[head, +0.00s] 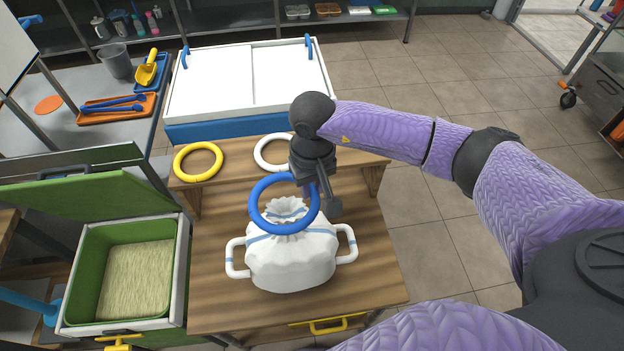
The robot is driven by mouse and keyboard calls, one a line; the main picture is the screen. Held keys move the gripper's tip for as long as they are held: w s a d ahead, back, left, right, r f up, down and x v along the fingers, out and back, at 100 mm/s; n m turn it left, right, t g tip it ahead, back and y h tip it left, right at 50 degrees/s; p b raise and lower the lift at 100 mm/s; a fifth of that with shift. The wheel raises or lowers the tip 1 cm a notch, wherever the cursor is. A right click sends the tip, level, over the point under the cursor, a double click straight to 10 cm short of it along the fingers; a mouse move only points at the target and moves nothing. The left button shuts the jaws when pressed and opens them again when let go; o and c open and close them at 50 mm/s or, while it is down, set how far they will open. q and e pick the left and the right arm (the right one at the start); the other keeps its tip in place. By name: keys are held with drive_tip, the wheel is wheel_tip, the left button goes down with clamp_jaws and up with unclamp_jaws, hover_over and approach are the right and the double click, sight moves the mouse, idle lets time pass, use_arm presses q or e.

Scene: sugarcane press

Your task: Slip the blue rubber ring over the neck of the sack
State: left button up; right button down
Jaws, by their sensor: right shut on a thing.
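The white sack (292,262) stands upright on the wooden bench, with a gathered, ruffled neck and a white loop handle on each side. My right gripper (319,194) is shut on the right side of the blue rubber ring (256,212). The ring is at the sack's neck, and the ruffled top shows through its opening. The ring's near edge crosses in front of the neck. I cannot tell whether the ring is around the neck or still above it. My left gripper is not in view.
A yellow ring (177,163) and a white ring (259,148) lie on the raised back shelf of the wooden bench (370,285). A white-lidded chest (215,85) stands behind. An open green bin (88,260) is at left. Bench surface beside the sack is clear.

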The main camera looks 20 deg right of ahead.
wheel_tip(320, 180, down, 3)
drive_tip(key=b, duration=0.2)
drive_tip(key=shift+f+b, duration=0.15)
drive_tip(key=shift+b, duration=0.25)
drive_tip(key=shift+f+b, duration=0.9)
drive_tip(key=shift+f, duration=0.2)
drive_tip(key=shift+c, duration=0.3)
unclamp_jaws()
drive_tip(key=shift+s, duration=0.1)
